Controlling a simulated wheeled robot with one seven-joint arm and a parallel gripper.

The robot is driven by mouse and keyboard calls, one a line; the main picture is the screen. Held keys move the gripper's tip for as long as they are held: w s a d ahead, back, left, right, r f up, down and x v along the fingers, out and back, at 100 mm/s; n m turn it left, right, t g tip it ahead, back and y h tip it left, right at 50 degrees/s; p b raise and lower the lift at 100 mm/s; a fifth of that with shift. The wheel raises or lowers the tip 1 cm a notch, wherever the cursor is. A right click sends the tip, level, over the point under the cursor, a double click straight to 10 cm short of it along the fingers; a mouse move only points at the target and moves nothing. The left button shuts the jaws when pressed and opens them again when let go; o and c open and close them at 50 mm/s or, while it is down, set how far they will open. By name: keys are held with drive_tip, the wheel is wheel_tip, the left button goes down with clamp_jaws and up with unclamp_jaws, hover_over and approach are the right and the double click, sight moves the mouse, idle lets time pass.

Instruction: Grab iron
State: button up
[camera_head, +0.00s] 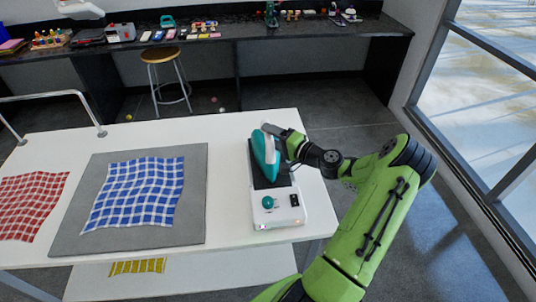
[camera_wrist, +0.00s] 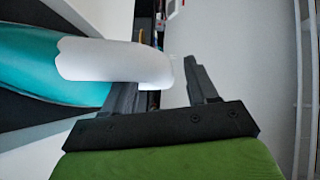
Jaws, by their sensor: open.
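The iron (camera_head: 264,155), teal with a white handle, rests on a white base station with a dark plate (camera_head: 284,212) at the right end of the white table. My gripper (camera_head: 277,131) is at the top of the iron, close to its handle. In the wrist view the jaws (camera_wrist: 165,82) are open. The iron's white handle (camera_wrist: 110,62) covers part of the left finger and its end reaches into the space before the gap. The right finger stands apart from it. I cannot tell whether the handle touches a finger.
A grey mat (camera_head: 195,220) with a blue checked cloth (camera_head: 135,192) lies left of the station. A red checked cloth (camera_head: 30,205) lies farther left. A stool (camera_head: 161,56) and a cluttered dark counter (camera_head: 235,32) stand behind. A window (camera_head: 490,90) is at right.

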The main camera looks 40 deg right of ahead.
drive_tip(key=shift+w+a+f, duration=0.1)
drive_tip(key=shift+w, duration=0.75)
drive_tip(key=shift+s, duration=0.1)
drive_tip(key=shift+c, duration=0.3)
clamp_jaws()
